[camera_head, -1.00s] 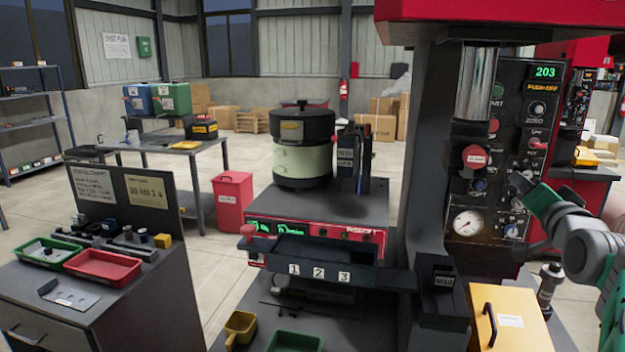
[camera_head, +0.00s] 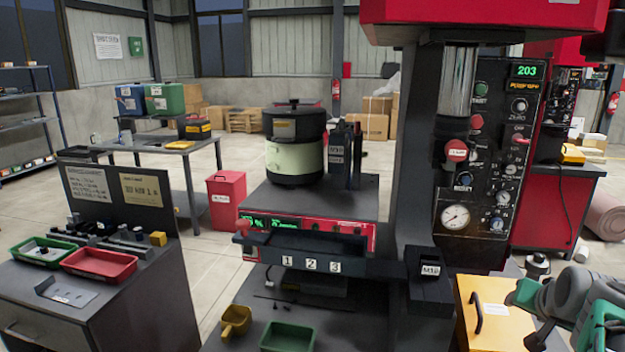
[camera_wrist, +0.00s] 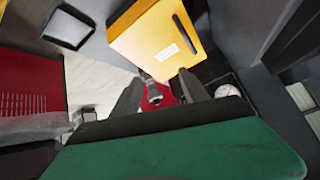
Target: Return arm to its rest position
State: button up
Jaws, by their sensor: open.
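My gripper shows in the wrist view (camera_wrist: 160,95) with its two grey fingers spread apart and nothing between them. In the head view my green and grey arm (camera_head: 565,300) is at the lower right edge, beside the yellow box (camera_head: 497,310) with a black handle. The fingertips are not clear in the head view. The yellow box also shows in the wrist view (camera_wrist: 150,40), beyond the fingers.
The machine's control panel (camera_head: 490,150) with its dial stands left of my arm. The bowl feeder (camera_head: 296,150) and numbered tray (camera_head: 300,255) are further left. A yellow scoop (camera_head: 235,320) and green bin (camera_head: 288,337) lie in front. A bench with trays (camera_head: 98,263) is far left.

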jog(key=s+a+f+n+g+y+p, duration=0.25)
jog(key=s+a+f+g, duration=0.35)
jog(key=s+a+f, duration=0.65)
jog(key=a+r+n+p, duration=0.2)
jog(key=a+r, duration=0.1)
jog(key=a, duration=0.6)
jog(key=w+a+r+n+y+p, duration=0.1)
jog(key=a+r+n, duration=0.2)
jog(key=a, duration=0.5)
jog(key=shift+a+r+t+p, duration=0.35)
jog(key=shift+t+p, duration=0.05)
